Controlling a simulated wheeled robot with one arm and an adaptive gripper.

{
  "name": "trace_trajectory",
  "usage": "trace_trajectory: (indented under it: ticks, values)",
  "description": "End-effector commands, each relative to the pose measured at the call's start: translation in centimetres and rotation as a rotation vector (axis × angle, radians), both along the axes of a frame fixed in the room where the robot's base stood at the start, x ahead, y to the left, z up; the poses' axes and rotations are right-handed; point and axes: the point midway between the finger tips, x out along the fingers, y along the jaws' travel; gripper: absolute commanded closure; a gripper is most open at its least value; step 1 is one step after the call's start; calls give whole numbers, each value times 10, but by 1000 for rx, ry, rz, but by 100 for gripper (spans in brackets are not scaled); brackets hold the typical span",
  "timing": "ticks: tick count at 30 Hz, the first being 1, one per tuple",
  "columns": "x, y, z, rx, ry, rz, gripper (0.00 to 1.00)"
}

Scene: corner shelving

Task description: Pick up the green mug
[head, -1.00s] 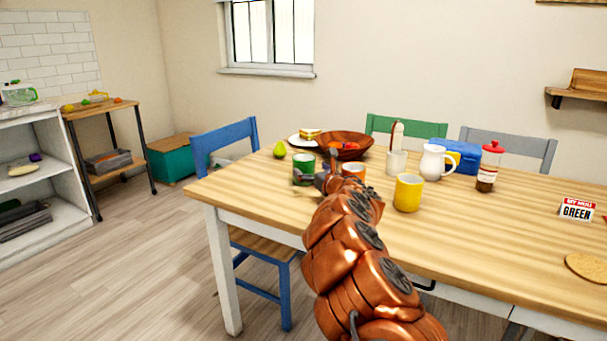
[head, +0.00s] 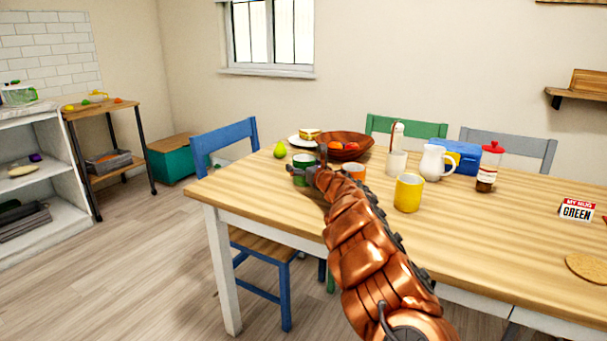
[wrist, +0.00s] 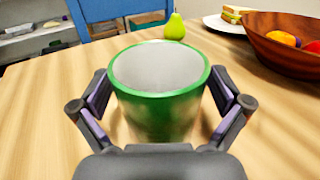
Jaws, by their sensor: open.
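The green mug (head: 301,169) stands upright on the wooden table, towards its left end. In the wrist view the green mug (wrist: 165,95) has a pale interior and sits between the two fingers of my gripper (wrist: 163,105). The fingers are spread, one on each side of the mug, with a small gap visible at least on the left. In the head view my gripper (head: 314,172) is at the mug's right side, and my arm partly hides the mug's near right part. The mug's handle does not show clearly.
A wooden bowl (head: 345,141) of fruit, a green pear (head: 279,150) and a sandwich plate (head: 298,141) lie behind. A "GREEN" sign (head: 577,209) stands at right.

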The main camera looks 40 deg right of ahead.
Motion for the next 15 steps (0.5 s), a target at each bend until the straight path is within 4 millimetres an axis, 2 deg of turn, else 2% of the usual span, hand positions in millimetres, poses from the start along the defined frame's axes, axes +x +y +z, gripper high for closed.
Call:
trace_trajectory:
  ticks: [5,15]
  values:
    - [0,0,0,0,0,0,1]
    - [0,0,1,0,-1,1,36]
